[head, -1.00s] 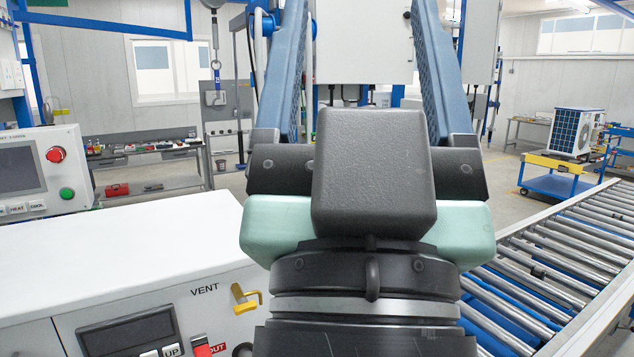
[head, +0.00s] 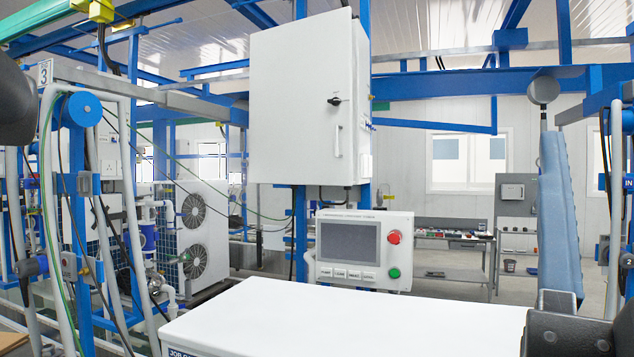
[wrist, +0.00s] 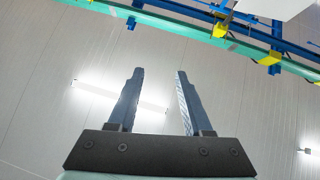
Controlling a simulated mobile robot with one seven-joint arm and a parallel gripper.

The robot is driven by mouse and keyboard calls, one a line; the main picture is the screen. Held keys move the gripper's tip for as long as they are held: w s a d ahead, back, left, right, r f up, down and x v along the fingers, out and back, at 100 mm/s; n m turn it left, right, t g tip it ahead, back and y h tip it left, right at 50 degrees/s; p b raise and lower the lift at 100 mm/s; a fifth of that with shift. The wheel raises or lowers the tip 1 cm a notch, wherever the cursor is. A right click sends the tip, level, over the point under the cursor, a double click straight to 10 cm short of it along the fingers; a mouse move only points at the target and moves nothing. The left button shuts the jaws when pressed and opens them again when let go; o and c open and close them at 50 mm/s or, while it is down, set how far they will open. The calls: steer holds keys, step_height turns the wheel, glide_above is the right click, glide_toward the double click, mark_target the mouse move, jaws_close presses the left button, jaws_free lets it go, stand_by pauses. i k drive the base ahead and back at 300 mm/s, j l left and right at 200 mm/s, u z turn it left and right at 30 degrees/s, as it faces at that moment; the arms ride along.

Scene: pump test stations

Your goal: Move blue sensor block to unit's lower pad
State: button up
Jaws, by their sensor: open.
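My gripper (wrist: 160,75) is open and empty in the wrist view, its two blue fingers apart and pointing up toward the ceiling. No blue sensor block can be made out in either view. A white unit with two fans (head: 195,235) stands at the left behind pipes and hoses. Its lower pad cannot be made out.
A white-topped console (head: 350,318) fills the lower middle. A panel with a screen and red and green buttons (head: 363,250) stands behind it, below a white cabinet (head: 305,100). Blue posts, hoses and pipes crowd the left. A grey workbench (head: 450,262) stands at the back right.

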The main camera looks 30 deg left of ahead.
mark_target(34, 183)
steer(key=u, duration=2.2)
steer(key=i+j, duration=0.3)
steer(key=i, duration=0.25)
steer(key=i+j, duration=0.3)
steer(key=i, duration=0.25)
steer(key=i+j, duration=0.35)
steer(key=i, duration=0.2)
steer(key=l+z, duration=0.05)
